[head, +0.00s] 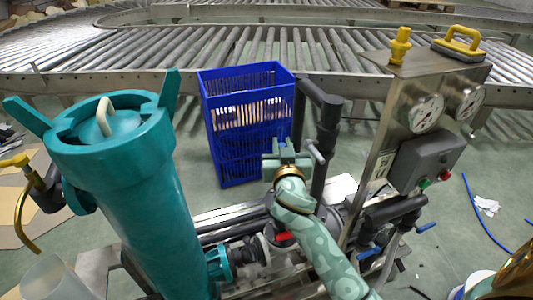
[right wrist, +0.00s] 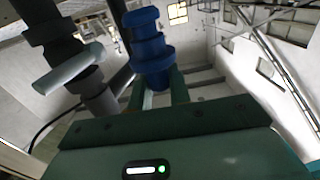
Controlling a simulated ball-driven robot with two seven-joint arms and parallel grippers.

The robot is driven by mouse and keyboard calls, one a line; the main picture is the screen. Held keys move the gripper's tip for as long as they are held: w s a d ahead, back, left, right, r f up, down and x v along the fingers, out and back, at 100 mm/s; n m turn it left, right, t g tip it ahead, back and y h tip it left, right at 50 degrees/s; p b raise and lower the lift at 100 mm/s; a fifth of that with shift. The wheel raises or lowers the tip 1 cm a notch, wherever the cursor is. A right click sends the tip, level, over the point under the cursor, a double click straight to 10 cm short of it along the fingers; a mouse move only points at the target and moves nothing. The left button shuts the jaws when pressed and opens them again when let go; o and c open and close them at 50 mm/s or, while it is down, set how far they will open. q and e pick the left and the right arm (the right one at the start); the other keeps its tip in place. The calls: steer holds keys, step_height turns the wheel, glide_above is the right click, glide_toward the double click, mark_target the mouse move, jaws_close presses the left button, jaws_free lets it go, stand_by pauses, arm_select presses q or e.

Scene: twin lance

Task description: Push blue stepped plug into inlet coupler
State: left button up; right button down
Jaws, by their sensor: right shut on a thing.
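My right gripper (head: 287,147) is in the middle of the head view, in front of the blue crate. In the right wrist view its green fingers (right wrist: 161,92) are shut on the lower end of the blue stepped plug (right wrist: 148,45). The plug's stepped body stands out beyond the fingertips. In the head view the plug is hard to tell from the crate. A dark grey pipe fitting (head: 327,112) with a light lever stands just right of the gripper; it also shows left of the plug in the wrist view (right wrist: 53,28), apart from it. I cannot tell which part is the inlet coupler.
A teal filter housing (head: 125,190) stands at left. Blue crates (head: 246,80) are stacked behind the gripper. A steel gauge panel (head: 385,110) with a grey box (head: 428,158) rises at right. Roller conveyors (head: 250,45) cross the back. Pipes and valves lie low around my right arm.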

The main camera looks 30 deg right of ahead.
arm_select(q)
steer(key=shift+a+f+b, duration=0.2)
steer(key=shift+f+b, duration=0.15)
steer(key=shift+f, duration=0.15)
arm_select(e)
steer(key=shift+m+g+h, duration=0.4)
steer(key=shift+m+h, duration=0.2)
steer(key=shift+h, duration=0.3)
steer(key=d+f, duration=0.2)
steer(key=f, duration=0.1)
steer(key=shift+w+d+f, duration=0.3)
steer(key=shift+w+d, duration=0.05)
steer(key=shift+w, duration=0.05)
arm_select(q)
steer(key=shift+w, duration=0.1)
